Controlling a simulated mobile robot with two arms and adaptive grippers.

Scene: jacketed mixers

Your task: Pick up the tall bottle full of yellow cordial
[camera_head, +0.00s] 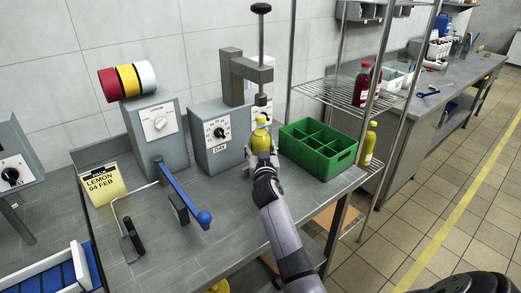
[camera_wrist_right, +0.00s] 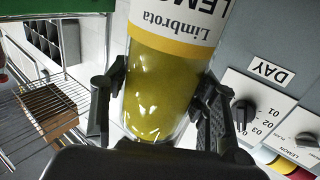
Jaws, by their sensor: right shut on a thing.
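The tall bottle of yellow cordial (camera_head: 261,137) is upright in the head view, below the head of the grey press on the bench. In the right wrist view the bottle (camera_wrist_right: 160,85) fills the middle, with a white and yellow label reading "Limbrota" and "LEMO". My right gripper (camera_head: 262,160) reaches in from the front and is shut on the bottle. Its two black fingers (camera_wrist_right: 160,105) lie on either side of the yellow lower part. The bottle's base is hidden by my gripper in the head view, so I cannot tell if it touches the bench. My left gripper is not in view.
A green divided crate (camera_head: 322,160) stands close to the right of the bottle. The grey "DAY" dial box (camera_head: 213,140) is close on the left. A blue-handled lever (camera_head: 188,200) sticks out front left. A wire shelf (camera_head: 345,93) holds red bottles; another yellow bottle (camera_head: 367,145) stands below.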

